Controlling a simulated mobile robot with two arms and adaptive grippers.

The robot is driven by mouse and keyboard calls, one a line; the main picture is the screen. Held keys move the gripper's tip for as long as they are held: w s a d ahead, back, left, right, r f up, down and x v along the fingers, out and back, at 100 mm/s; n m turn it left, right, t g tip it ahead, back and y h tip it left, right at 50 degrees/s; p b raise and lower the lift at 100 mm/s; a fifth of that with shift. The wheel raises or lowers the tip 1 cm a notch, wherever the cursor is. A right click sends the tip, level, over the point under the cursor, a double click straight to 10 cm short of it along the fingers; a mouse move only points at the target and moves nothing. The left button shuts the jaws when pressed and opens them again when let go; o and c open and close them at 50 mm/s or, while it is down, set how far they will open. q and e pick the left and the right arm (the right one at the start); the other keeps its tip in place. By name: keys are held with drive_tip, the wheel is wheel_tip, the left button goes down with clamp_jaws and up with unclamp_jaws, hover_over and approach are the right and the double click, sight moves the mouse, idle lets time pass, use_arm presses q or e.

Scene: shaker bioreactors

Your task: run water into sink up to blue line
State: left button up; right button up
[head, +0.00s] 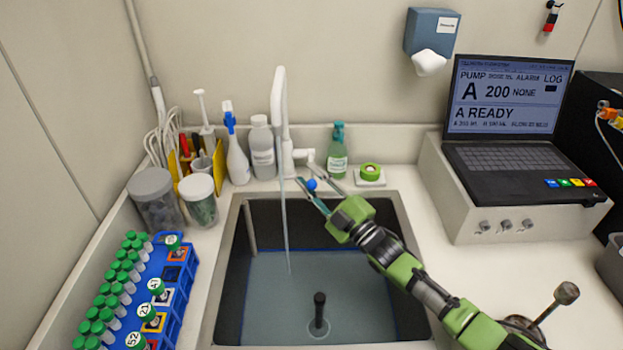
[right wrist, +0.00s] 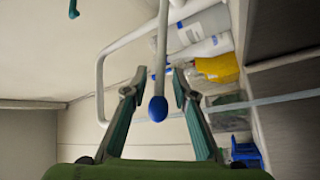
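The dark sink (head: 235,260) holds greyish water (head: 350,290). A thin stream (head: 286,235) runs into it from the white tap (head: 279,110). A blue line (head: 300,250) shows along the back wall at the water's edge; whether the surface is just under or level with it I cannot tell. My right gripper (head: 308,174) is open at the tap's lever, with the lever's blue knob (head: 311,184) between its fingers. In the right wrist view the fingers (right wrist: 154,90) stand apart on either side of the blue knob (right wrist: 157,108), not closed on it. My left gripper is not in view.
A black upright plug (head: 319,310) stands in the sink. Bottles (head: 262,150) and a green-labelled bottle (head: 337,155) stand behind it. A tube rack (head: 178,285) is at left. A laptop (head: 510,110) is at right. Some counter right of the sink is clear.

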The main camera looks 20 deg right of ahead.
wheel_tip(320, 180, up, 9)
drive_tip(key=shift+f, duration=0.1)
drive_tip(key=shift+w+r, duration=0.15)
drive_tip(key=shift+r, duration=0.8)
drive_tip(key=shift+f, duration=0.35)
drive_tip(key=shift+s+f+p, duration=0.15)
drive_tip(key=shift+s+p, duration=0.3)
drive_tip(key=shift+s, duration=0.05)
drive_tip(key=shift+s+d, duration=0.1)
drive_tip(key=shift+s, duration=0.25)
drive_tip(key=s+d+p, duration=0.2)
drive_tip(key=s+d, duration=0.1)
drive_tip(key=s, duration=0.3)
drive_tip(key=s+d+p, duration=0.2)
drive_tip(key=s+d, duration=0.1)
drive_tip(key=s, duration=0.4)
drive_tip(key=shift+s+f+p, duration=0.15)
drive_tip(key=shift+f+p, duration=0.05)
drive_tip(key=shift+p, duration=0.15)
